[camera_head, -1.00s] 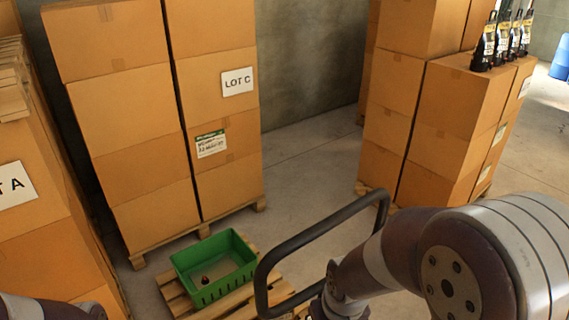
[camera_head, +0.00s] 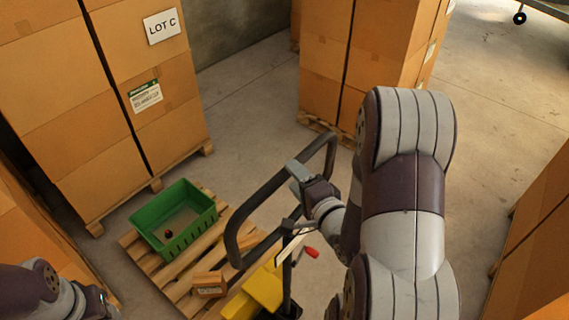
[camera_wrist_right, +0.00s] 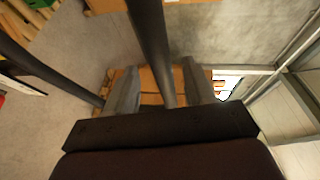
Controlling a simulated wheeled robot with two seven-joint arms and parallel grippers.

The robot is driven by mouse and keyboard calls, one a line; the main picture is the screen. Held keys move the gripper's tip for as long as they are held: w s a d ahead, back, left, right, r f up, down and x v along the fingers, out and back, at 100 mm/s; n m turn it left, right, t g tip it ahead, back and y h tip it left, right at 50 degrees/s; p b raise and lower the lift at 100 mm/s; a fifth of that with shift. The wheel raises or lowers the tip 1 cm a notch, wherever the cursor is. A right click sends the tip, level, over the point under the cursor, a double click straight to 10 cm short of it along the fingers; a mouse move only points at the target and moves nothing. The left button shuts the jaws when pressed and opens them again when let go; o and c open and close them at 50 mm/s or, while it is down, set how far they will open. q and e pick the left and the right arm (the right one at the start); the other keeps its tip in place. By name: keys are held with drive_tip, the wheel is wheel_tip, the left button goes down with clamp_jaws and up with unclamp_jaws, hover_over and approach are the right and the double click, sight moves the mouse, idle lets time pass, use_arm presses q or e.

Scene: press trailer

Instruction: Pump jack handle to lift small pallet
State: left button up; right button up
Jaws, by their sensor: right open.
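The jack's black loop handle (camera_head: 262,192) rises in the middle of the head view above its yellow body (camera_head: 262,288). The small wooden pallet (camera_head: 150,264) lies at lower left of the handle and bears a green bin (camera_head: 190,240) and a small carton (camera_head: 209,284). My right gripper (camera_head: 298,172) is at the handle's upper bar. In the right wrist view, the dark bar (camera_wrist_right: 150,45) runs between the open fingers (camera_wrist_right: 160,85); I cannot tell whether they touch it. My left gripper (camera_head: 95,303) is partly in view at lower left, its fingers unclear.
Tall carton stacks on pallets stand at left, marked LOT C (camera_head: 163,27), and at the back centre (camera_head: 360,60). More cartons (camera_head: 535,240) stand at the right edge. The concrete floor (camera_head: 490,130) is clear between them. A small red part (camera_head: 312,253) shows beside the jack.

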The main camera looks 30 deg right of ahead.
drive_tip(key=w, duration=0.4)
drive_tip(key=w+f+p, duration=0.1)
drive_tip(key=shift+w, duration=0.4)
clamp_jaws()
